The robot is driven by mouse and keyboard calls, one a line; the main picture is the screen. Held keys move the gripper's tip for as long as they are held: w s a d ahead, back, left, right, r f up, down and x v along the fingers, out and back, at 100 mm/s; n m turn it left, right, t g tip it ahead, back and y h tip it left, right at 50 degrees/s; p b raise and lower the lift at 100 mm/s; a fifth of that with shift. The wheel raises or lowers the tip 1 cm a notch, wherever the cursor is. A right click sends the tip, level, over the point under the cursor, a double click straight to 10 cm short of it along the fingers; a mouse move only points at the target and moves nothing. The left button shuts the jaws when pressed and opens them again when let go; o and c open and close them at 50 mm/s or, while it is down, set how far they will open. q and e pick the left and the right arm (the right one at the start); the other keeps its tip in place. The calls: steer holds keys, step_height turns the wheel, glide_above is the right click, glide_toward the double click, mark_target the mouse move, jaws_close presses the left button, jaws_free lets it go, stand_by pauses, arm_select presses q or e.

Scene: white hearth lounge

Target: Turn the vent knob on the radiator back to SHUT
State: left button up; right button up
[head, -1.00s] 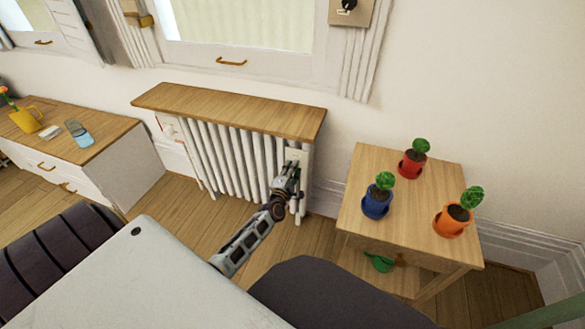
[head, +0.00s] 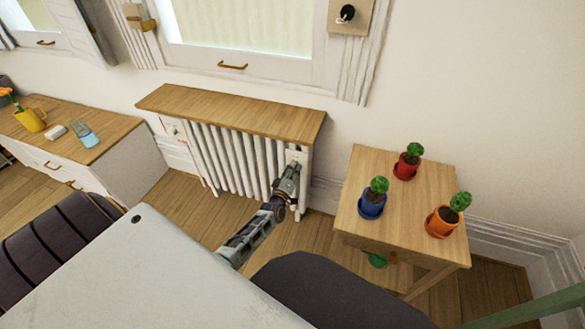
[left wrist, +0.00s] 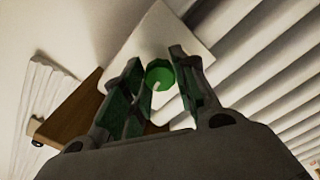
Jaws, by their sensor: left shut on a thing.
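The white radiator (head: 232,160) stands under the window with a wooden shelf on top. A pale plate (head: 297,155) is at its right end, and it also shows in the left wrist view (left wrist: 150,38). The green vent knob (left wrist: 160,73) sits on this plate, with a small pale mark on its lower side. My left gripper (head: 293,168) reaches the plate. In the left wrist view its fingers (left wrist: 158,78) are on both sides of the knob, shut on it. In the head view the gripper hides the knob. I cannot read any SHUT lettering. My right gripper is out of view.
A wooden side table (head: 348,215) with red, blue and orange plant pots stands close to the right of the radiator. A low cabinet (head: 125,160) stands at the left. A dark rounded seat (head: 330,295) and a pale tabletop (head: 170,290) fill the foreground.

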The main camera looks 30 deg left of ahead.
arm_select(q)
steer(key=shift+d+m+p, duration=0.1)
steer(key=shift+m+p, duration=0.4)
steer(key=shift+m, duration=0.8)
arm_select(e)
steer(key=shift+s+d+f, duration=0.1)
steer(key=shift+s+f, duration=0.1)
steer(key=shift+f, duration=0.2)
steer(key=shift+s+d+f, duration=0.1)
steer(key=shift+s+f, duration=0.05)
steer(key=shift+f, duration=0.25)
arm_select(q)
steer(key=shift+f, duration=0.1)
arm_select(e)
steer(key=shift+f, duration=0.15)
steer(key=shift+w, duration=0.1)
arm_select(q)
steer(key=o, duration=1)
steer(key=shift+s, duration=0.1)
steer(key=v, duration=1.1)
steer(key=shift+s, duration=0.4)
